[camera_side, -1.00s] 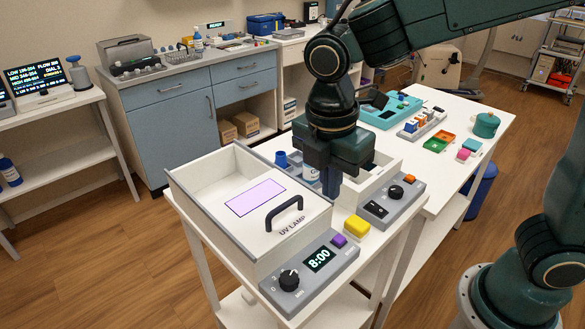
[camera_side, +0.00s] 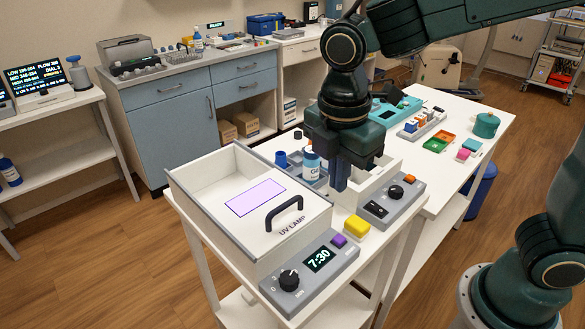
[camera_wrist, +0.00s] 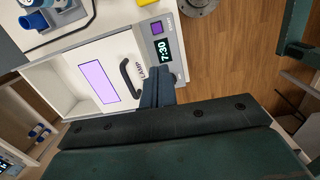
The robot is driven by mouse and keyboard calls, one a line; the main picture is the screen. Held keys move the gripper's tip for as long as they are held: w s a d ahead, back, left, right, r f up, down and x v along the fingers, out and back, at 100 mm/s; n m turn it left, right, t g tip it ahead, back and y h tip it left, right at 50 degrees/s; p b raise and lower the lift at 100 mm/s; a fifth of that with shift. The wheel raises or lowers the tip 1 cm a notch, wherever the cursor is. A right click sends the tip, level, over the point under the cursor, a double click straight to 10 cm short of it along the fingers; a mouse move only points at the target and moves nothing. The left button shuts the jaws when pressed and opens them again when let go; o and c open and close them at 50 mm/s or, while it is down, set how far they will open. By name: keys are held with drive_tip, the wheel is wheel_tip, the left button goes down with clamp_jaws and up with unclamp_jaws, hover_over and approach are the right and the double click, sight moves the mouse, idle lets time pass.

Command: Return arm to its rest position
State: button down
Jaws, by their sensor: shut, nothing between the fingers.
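My gripper (camera_side: 339,178) is shut and empty, pointing down over the white bench. It hangs beside a small white-capped bottle (camera_side: 311,163) and in front of the open white box at the back right; I cannot tell its exact height. In the wrist view its closed fingers (camera_wrist: 157,88) show against the UV lamp box. The UV lamp box (camera_side: 200,187) has a black handle (camera_side: 285,212) and a lit violet panel (camera_side: 255,197). Its control panel display (camera_side: 318,259) reads 7:30.
A yellow block (camera_side: 356,227) sits near the bench's front edge. A grey control unit with a dial (camera_side: 395,191) stands right of my gripper. Behind are a teal tray (camera_side: 393,112), coloured bins (camera_side: 436,145) and a teal pot (camera_side: 486,124). Open floor lies to the right.

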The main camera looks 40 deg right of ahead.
drive_tip(key=s+d+r+m+t, duration=0.2)
drive_tip(key=s+d+m, duration=0.4)
drive_tip(key=m, duration=0.2)
drive_tip(key=s+d+r+m+t+y, duration=0.1)
drive_tip(key=s+d+r+m+t, duration=0.1)
drive_tip(key=s+d+m, duration=0.4)
drive_tip(key=d+m+t, duration=0.1)
drive_tip(key=m, duration=0.2)
drive_tip(key=shift+d+m, duration=0.2)
drive_tip(key=shift+m, duration=0.1)
